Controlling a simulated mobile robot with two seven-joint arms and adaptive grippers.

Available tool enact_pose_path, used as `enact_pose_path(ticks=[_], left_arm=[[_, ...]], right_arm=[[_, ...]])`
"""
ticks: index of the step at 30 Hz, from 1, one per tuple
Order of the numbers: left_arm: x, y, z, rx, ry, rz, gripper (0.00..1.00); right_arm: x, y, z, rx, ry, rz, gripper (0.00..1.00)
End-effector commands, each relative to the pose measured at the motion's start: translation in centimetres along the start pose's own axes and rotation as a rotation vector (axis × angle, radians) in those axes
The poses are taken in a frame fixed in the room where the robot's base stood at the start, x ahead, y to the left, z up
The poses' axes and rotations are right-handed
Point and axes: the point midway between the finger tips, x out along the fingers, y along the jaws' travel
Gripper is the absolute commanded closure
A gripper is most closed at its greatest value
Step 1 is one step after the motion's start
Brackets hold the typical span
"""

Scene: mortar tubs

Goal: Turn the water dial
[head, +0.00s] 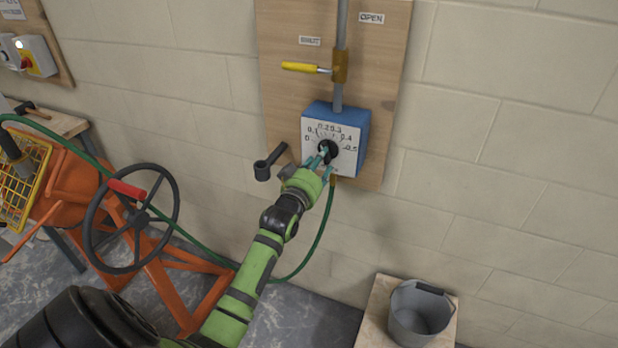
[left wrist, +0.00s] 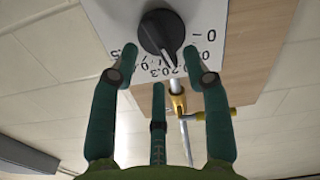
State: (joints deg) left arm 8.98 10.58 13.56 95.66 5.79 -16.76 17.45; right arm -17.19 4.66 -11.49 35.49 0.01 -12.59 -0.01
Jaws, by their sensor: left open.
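The water dial is a black round knob (head: 328,150) on the white scale face of a blue box (head: 361,135), mounted on a wooden wall board. The scale runs from 0 to 0.5. In the left wrist view the knob (left wrist: 161,33) is near the top, its white pointer line around 0.2 to 0.3. My left gripper (head: 324,162) is at the knob, its green fingers partly covering it. In the left wrist view the left gripper (left wrist: 160,62) has its fingers spread and open, around the knob's front; I cannot tell whether they touch it. My right gripper is out of view.
A pipe with a yellow-handled valve (head: 302,67) rises above the box. A green hose (head: 325,225) hangs below it. A grey bucket (head: 420,312) stands at the lower right. An orange mixer with a handwheel (head: 92,225) stands left. The wall at right is clear.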

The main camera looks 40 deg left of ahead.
Motion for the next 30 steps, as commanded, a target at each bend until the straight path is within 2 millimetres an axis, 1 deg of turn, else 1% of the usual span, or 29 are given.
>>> enact_pose_path(ticks=[1, 6, 9, 12, 17, 30], left_arm=[[-1.2, 0.0, 0.1, -0.001, -0.001, 0.0, 0.52], [-4.6, 0.0, 0.1, 0.0, -0.002, -0.001, 0.52], [-6.2, 0.0, 0.1, -0.001, -0.001, -0.001, 0.52], [-7.2, 0.0, 0.0, 0.0, 0.0, -0.001, 0.52], [-7.8, 0.0, -0.1, -0.001, 0.001, -0.001, 0.52], [-7.8, 0.0, -0.1, 0.0, 0.001, 0.0, 0.52]], right_arm=[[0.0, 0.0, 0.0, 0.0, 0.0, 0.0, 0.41], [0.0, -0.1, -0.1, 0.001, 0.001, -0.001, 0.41], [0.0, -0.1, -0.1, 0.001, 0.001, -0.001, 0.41], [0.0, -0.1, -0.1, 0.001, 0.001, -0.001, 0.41], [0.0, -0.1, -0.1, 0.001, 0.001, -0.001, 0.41], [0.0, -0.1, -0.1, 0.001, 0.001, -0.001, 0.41]])
